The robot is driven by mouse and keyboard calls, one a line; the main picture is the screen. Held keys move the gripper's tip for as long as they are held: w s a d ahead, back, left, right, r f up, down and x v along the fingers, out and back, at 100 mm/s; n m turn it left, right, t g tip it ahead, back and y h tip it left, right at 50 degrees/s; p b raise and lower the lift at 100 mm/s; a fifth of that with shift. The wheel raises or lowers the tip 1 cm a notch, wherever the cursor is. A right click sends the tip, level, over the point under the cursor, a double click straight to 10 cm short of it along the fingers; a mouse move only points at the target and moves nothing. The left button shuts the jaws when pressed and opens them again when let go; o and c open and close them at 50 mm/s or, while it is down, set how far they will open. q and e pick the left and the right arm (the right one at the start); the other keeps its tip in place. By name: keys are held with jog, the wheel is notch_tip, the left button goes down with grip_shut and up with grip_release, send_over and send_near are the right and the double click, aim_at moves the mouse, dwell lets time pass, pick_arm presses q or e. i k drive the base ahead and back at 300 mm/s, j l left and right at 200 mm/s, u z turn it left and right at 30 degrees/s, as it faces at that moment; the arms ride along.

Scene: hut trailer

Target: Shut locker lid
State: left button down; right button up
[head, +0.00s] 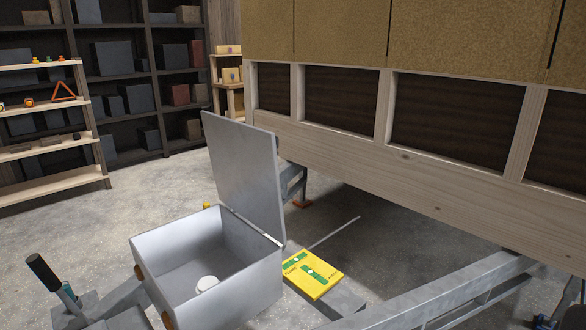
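The locker is a grey metal box (170,250) at the lower middle-left of the head view. Its lid (243,175) stands open, raised nearly upright and hinged along the box's right side. A small white round object (207,284) sits inside on the floor of the box. Orange-brown round fittings (138,272) show on the box's left face. Neither of my grippers can be made out in this view.
A yellow and green case (313,273) lies just right of the locker. Grey frame beams (440,292) run along the lower right. A black-handled lever (43,272) stands at lower left. The timber-framed hut wall (420,190) rises behind. Shelves (50,130) stand at back left, with bare floor before them.

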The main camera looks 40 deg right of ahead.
aim_at(247, 171)
jog(key=k+l+z, duration=0.1)
jog(key=l+z, duration=0.2)
jog(key=k+l+z, duration=0.1)
jog(key=l+z, duration=0.2)
jog(key=l+u, duration=0.3)
jog(key=l, duration=0.15)
jog(key=l+u, duration=0.25)
jog(key=l, duration=0.2)
jog(key=i+l+u, duration=0.1)
jog(key=l, duration=1.75)
jog(key=k+l+u, duration=0.1)
jog(key=l+u, duration=0.4)
jog(key=u, duration=0.2)
jog(key=k, duration=0.05)
